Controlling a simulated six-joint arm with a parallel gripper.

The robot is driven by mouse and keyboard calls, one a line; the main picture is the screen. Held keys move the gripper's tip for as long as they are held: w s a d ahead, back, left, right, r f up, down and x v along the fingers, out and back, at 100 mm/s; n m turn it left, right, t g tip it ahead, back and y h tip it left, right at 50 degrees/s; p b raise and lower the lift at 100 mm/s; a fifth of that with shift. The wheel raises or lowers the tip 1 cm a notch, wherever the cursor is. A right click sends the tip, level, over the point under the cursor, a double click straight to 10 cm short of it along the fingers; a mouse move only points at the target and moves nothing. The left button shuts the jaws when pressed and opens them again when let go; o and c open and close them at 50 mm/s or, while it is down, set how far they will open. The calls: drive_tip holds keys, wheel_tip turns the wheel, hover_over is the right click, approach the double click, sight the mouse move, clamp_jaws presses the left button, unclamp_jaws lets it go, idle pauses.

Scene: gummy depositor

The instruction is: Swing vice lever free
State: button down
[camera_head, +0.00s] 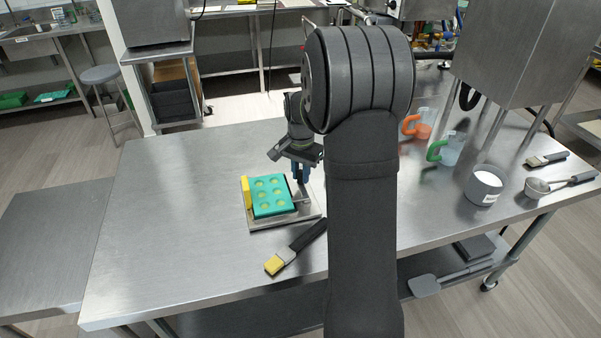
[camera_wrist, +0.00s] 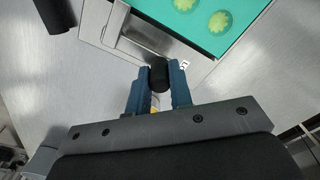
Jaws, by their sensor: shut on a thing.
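The vice (camera_head: 286,218) is a flat metal base on the steel table, with a yellow jaw (camera_head: 246,191) on its left side. It holds a teal mould (camera_head: 271,196) with several round cavities; the mould also shows at the top of the wrist view (camera_wrist: 196,22). The vice lever (camera_wrist: 158,75) ends in a black knob at the right side of the vice. My gripper (camera_wrist: 157,80) has its blue fingers on either side of the knob and is shut on it. In the head view my gripper (camera_head: 301,176) is above the vice's right edge.
A brush with yellow bristles (camera_head: 274,265) lies in front of the vice. A green-handled jug (camera_head: 448,150), an orange-handled jug (camera_head: 419,124), a pot of white powder (camera_head: 485,186) and a metal scoop (camera_head: 537,187) stand to the right. The table left of the vice is clear.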

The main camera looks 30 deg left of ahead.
drive_tip(key=shift+w+d, duration=0.1)
drive_tip(key=m, duration=0.1)
drive_tip(key=d+m, duration=0.1)
drive_tip(key=m, duration=0.1)
drive_tip(key=shift+w, duration=0.4)
drive_tip(key=m, duration=0.1)
drive_tip(key=d+m, duration=0.1)
drive_tip(key=shift+w+d+m, duration=0.25)
drive_tip(key=shift+w+m, duration=0.05)
drive_tip(key=d+m, duration=0.2)
drive_tip(key=m, duration=0.1)
drive_tip(key=shift+w, duration=0.1)
drive_tip(key=shift+d+m, duration=0.35)
drive_tip(key=shift+m, duration=0.45)
drive_tip(key=shift+d+m, duration=0.3)
drive_tip(key=shift+m, duration=0.5)
drive_tip(key=c, duration=1.3)
unclamp_jaws()
